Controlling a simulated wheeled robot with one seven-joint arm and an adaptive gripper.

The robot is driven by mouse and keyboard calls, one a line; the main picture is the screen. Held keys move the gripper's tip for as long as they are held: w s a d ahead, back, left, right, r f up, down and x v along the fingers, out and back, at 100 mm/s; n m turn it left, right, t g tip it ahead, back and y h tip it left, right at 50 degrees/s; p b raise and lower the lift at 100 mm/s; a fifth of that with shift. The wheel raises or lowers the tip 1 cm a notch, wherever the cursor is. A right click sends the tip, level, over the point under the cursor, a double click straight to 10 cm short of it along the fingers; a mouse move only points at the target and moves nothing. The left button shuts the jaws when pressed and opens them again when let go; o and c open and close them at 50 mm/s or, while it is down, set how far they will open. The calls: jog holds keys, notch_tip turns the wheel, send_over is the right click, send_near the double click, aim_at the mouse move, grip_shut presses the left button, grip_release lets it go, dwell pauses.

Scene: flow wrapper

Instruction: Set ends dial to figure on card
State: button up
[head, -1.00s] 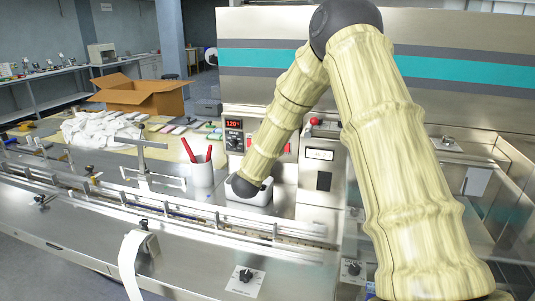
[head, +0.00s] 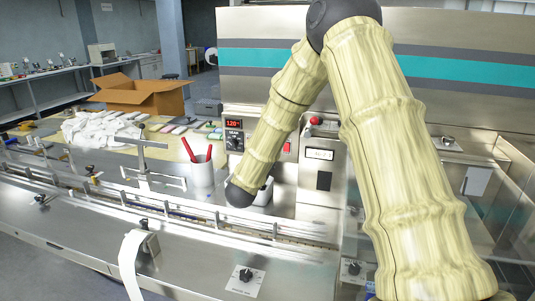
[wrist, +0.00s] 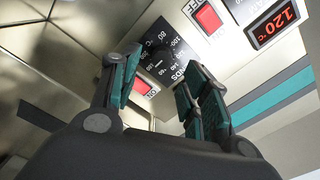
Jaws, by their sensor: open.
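The ends dial (wrist: 156,66) is a dark round knob on a black scale plate in the wrist view, with printed figures around it and a partly hidden label. My gripper (wrist: 162,68) is open, its two teal-padded fingers on either side of the dial; I cannot tell whether they touch it. In the head view my arm hides the gripper. The control panel there carries a red display (head: 232,123) reading about 120; it also shows in the wrist view (wrist: 272,22) as 120 °C. I cannot make out a card with a figure.
Red rocker switches sit beside the dial, one (wrist: 208,18) near OFF lettering. The conveyor rails (head: 200,215) run in front. An open cardboard box (head: 140,97) and white cloths (head: 100,130) lie at the back left.

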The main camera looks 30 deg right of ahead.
jog(key=v, duration=0.7)
jog(key=shift+s+a, duration=0.15)
jog(key=shift+s, duration=0.1)
